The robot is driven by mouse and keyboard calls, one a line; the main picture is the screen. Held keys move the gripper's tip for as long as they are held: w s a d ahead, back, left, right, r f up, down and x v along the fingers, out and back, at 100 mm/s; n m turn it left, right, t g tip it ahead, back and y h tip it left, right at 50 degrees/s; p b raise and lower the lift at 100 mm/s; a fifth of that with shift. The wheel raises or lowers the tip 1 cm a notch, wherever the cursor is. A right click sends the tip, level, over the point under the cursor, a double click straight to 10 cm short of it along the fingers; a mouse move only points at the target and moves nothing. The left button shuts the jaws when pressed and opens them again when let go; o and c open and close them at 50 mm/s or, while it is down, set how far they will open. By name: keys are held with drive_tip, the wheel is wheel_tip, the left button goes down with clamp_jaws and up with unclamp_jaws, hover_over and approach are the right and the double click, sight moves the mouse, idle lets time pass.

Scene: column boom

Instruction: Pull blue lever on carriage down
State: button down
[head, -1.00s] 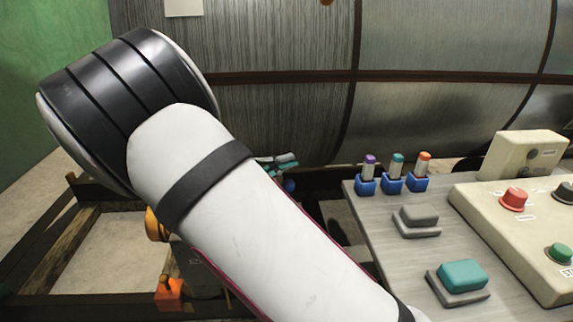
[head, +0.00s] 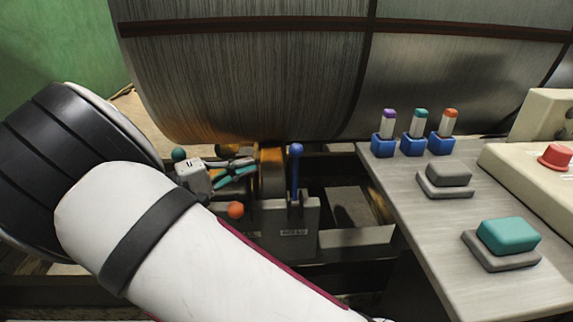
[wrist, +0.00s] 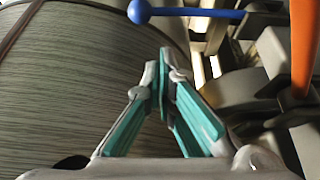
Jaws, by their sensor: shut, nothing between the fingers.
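The blue lever (head: 295,172) stands upright with a round knob on top, on a grey labelled carriage box (head: 305,222). In the wrist view the blue lever (wrist: 195,13) runs across the top, with its knob at its left end. My gripper (head: 250,163) is shut and empty, just left of the lever in the head view, with a small gap between them. In the wrist view my gripper (wrist: 165,62) has its teal-padded fingers together at the tips, below the lever's knob. My forearm hides part of the carriage's left side.
An orange ball knob (head: 236,210) is left of the blue lever; an orange bar (wrist: 303,45) shows in the wrist view. A dark green knob (head: 179,154) is behind my gripper. A large ribbed drum (head: 250,80) stands behind. A button panel (head: 400,175) is at right.

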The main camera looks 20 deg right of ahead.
sight(295, 177)
idle(0.4)
drive_tip(key=s+b+x, duration=0.1)
drive_tip(key=b+x, duration=0.3)
drive_tip(key=x, duration=0.6)
drive_tip(key=shift+s+d+b, duration=0.25)
drive_tip(key=shift+d+b, duration=0.1)
drive_tip(key=shift+d, duration=0.25)
drive_tip(key=shift+s+a+p, duration=0.2)
drive_tip(key=shift+s+p, duration=0.35)
drive_tip(key=shift+s, duration=0.3)
drive_tip(key=shift+a, duration=0.1)
